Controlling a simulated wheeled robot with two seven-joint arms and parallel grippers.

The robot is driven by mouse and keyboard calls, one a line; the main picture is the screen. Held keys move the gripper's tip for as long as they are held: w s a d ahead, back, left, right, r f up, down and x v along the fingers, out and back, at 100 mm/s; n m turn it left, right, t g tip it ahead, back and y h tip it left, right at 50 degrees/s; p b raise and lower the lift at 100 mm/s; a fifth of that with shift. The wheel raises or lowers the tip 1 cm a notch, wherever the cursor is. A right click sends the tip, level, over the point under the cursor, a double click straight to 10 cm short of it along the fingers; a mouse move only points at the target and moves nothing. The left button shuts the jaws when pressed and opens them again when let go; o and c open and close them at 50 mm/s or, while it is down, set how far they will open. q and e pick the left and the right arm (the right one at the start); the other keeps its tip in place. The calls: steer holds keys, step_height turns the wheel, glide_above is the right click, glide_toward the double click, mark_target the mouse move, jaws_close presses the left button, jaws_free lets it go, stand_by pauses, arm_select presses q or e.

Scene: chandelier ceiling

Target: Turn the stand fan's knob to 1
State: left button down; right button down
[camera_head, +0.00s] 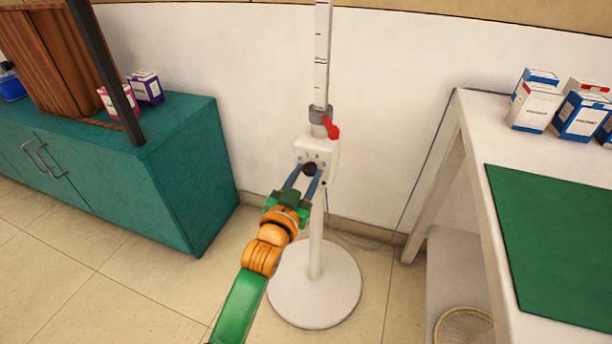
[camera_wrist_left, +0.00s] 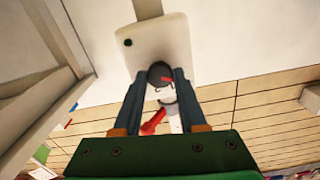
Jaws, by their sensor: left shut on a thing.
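The stand fan has a white control box (camera_head: 318,152) on a white pole with a round base (camera_head: 314,284). A dark round knob (camera_head: 310,168) sits on the front of the box. In the left wrist view the knob (camera_wrist_left: 158,74) has a red mark and lies between the fingertips. My left gripper (camera_head: 308,174) is shut on the knob, with one finger on either side. A red lever (camera_head: 331,128) sticks out above the box. The fan's head is out of view, and the dial's numbers are too small to read. My right gripper is not in view.
A teal cabinet (camera_head: 180,165) with small boxes (camera_head: 146,88) stands at the left. A white table (camera_head: 474,130) with a green mat (camera_head: 556,240) and several boxes (camera_head: 535,105) stands at the right. The floor around the fan's base is clear. A wall is close behind.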

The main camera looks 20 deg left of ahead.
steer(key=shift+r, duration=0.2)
arm_select(q)
steer(key=shift+r+m+p, duration=0.1)
steer(key=shift+m+p, duration=0.3)
steer(key=shift+p, duration=0.15)
steer(key=shift+m+p, duration=0.55)
steer(key=shift+m, duration=0.15)
steer(key=m+p, duration=0.2)
steer(key=m, duration=0.1)
steer(key=shift+m, duration=1.1)
steer(key=shift+m+p, duration=0.4)
steer(key=shift+m, duration=0.1)
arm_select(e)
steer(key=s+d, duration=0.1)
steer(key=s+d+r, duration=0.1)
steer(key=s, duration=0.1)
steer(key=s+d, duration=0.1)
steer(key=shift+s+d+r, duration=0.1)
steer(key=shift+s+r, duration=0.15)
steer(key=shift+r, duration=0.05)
arm_select(q)
steer(key=shift+m, duration=0.3)
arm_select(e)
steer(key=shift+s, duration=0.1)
